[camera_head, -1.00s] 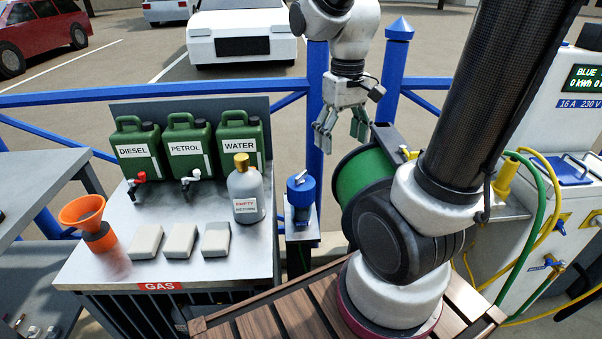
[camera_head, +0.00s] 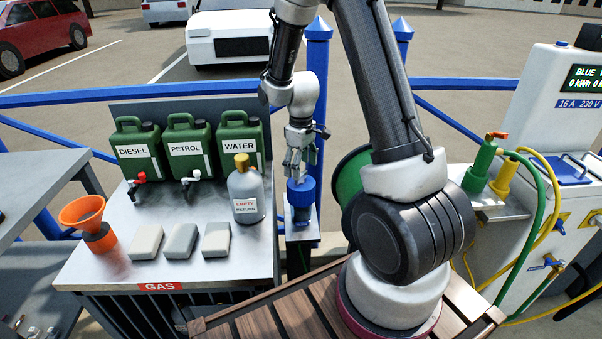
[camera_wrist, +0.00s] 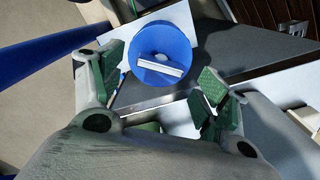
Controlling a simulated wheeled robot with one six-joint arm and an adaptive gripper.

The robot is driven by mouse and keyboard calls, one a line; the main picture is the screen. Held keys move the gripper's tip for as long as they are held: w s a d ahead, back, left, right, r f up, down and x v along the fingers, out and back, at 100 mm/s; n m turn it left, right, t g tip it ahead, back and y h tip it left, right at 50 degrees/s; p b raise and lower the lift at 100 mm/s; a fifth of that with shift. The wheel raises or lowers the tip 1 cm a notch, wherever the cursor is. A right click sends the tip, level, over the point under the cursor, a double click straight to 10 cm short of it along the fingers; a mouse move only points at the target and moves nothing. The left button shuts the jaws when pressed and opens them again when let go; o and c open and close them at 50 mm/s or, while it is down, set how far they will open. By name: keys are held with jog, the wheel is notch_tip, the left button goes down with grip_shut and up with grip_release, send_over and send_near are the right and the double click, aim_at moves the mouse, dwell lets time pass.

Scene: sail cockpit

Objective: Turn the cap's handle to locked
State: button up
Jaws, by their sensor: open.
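The blue cap (camera_head: 301,190) sits on a small post beside the metal bench. In the wrist view the cap (camera_wrist: 165,42) shows from above, round and blue, with a pale bar handle (camera_wrist: 158,64) across its face, lying slightly tilted from level. My gripper (camera_head: 297,172) points down just above the cap. In the wrist view my gripper (camera_wrist: 158,95) is open, its green-padded fingers to either side below the cap, with nothing between them. I cannot tell any locked mark. In the head view the handle is mostly hidden by the fingers.
A grey bottle (camera_head: 245,190) with a gold top stands close to the left, on the bench edge. Green jerrycans (camera_head: 185,145) stand behind it. A blue railing (camera_head: 317,80) runs behind my gripper. A green hose reel (camera_head: 352,185) stands to the right.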

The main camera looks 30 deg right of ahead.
jog(key=shift+f, duration=1.45)
jog(key=c, duration=1)
jog(key=shift+c, duration=0.2)
